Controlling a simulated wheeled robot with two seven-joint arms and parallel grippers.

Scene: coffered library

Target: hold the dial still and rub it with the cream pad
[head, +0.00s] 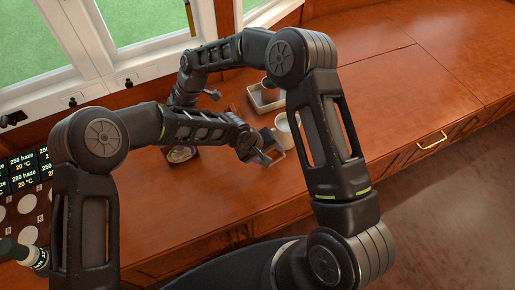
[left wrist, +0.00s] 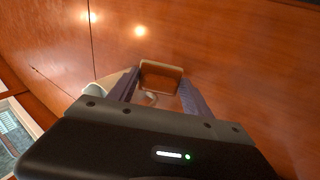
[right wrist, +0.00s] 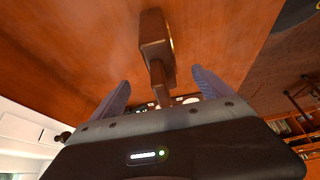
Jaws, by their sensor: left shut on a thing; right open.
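The right wrist view shows a brown block with a stem (right wrist: 156,38), probably the dial's case, beyond the fingers. My right gripper (right wrist: 155,90) is open and empty around the line of that stem, not visibly touching it. My left gripper (head: 262,152) is shut, right of the dial. A brown block with a pale rim (left wrist: 162,72), probably the cream pad, is between its fingers; its pad face is not clear.
A white mug (head: 283,124) stands just behind my left gripper. A tray (head: 256,103) with a cup is farther back. A panel with displays and pale discs (head: 27,205) is at the left. The counter to the right and front is clear.

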